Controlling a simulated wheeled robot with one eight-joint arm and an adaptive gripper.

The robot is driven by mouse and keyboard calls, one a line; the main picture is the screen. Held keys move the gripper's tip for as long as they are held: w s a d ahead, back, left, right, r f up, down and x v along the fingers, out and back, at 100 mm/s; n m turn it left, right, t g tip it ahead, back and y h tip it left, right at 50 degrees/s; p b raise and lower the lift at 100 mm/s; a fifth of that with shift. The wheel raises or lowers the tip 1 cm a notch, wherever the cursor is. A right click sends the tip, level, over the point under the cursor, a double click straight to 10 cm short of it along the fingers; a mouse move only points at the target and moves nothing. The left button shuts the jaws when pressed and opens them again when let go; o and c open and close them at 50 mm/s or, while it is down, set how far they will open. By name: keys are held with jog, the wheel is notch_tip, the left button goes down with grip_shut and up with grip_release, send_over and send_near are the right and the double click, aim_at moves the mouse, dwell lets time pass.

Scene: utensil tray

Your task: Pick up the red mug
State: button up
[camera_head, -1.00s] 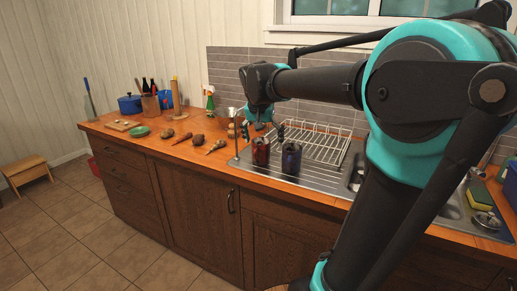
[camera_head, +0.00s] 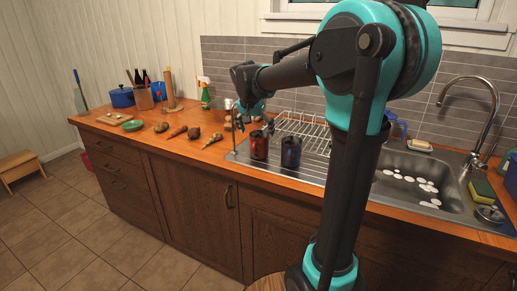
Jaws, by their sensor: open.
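The red mug (camera_head: 259,146) stands upright on the ribbed steel drainboard by the sink, near its left end. A dark blue mug (camera_head: 291,152) stands close to its right. My gripper (camera_head: 256,123) is open and points down above and slightly behind the red mug, seen small and partly against the backsplash. From this view I cannot tell how far its fingertips are from the mug's rim. The mug's handle cannot be made out.
A wire dish rack (camera_head: 305,130) stands behind the mugs. The sink (camera_head: 430,180) with white discs lies right, under a tall faucet (camera_head: 490,110). Left on the counter are vegetables, a green bowl (camera_head: 133,125), a blue pot (camera_head: 122,97) and a green spray bottle (camera_head: 205,97).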

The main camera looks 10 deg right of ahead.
aim_at(258, 140)
jog(key=shift+x, duration=2.85)
jog(key=shift+c, duration=0.4)
jog(key=shift+r, duration=0.1)
jog(key=c, duration=1.5)
